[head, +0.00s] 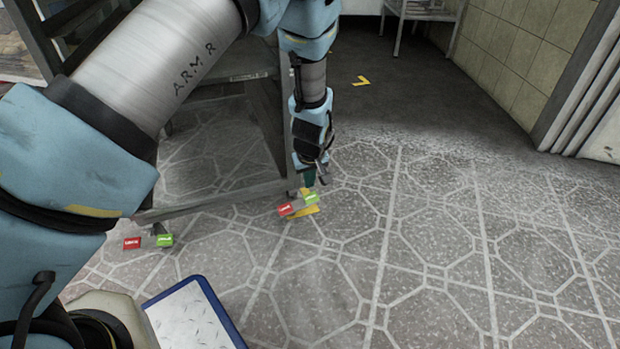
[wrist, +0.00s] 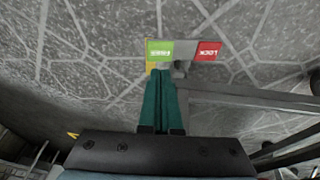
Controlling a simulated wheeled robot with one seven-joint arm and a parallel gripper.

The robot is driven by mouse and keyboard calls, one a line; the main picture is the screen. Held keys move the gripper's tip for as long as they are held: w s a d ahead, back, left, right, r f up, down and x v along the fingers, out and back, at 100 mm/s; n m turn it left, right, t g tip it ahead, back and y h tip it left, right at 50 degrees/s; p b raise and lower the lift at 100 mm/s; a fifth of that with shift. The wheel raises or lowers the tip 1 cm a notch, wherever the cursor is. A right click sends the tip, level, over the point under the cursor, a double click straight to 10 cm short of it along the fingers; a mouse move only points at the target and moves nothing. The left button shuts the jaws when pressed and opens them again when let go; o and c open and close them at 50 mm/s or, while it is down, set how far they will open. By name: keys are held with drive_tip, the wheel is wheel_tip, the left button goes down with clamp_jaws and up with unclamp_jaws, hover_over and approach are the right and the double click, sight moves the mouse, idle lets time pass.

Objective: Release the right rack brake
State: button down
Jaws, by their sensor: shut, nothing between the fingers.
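The right rack brake (head: 298,204) sits at the foot of the rack's near right post, with a red tab on its left and a green tab on its right. In the wrist view the green FREE tab (wrist: 160,50) and the red LOCK tab (wrist: 208,50) appear upside down. My gripper (head: 309,181) points down just above the green tab; its dark green fingers (wrist: 164,75) are shut with nothing between them. The fingertips end at the edge of the green tab; I cannot tell whether they touch it.
The grey metal rack (head: 205,199) stands left of my gripper. A left brake with red (head: 132,243) and green (head: 165,240) tabs is at its other near foot. A yellow floor mark (head: 361,81) lies farther back. The tiled floor to the right is clear up to a wall (head: 510,60).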

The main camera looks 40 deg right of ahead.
sight(315, 196)
drive_tip(key=f+b, duration=0.1)
drive_tip(key=f, duration=0.1)
drive_tip(key=d+f+b, duration=0.1)
drive_tip(key=f, duration=0.1)
drive_tip(key=shift+s+f, duration=0.1)
drive_tip(key=shift+s+p, duration=0.1)
drive_tip(key=shift+p, duration=0.25)
drive_tip(key=shift+d+f+y+p, duration=0.15)
drive_tip(key=shift+d+y+p, duration=0.05)
drive_tip(key=shift+y+p, duration=0.4)
drive_tip(key=shift+s+d+f+m+t+y+p, duration=0.2)
drive_tip(key=shift+d+f+m+t+y+p, duration=0.25)
drive_tip(key=shift+y+p, duration=0.35)
drive_tip(key=shift+s+d+f+p, duration=0.1)
drive_tip(key=shift+d+f+p, duration=0.15)
drive_tip(key=shift+f+p, duration=0.35)
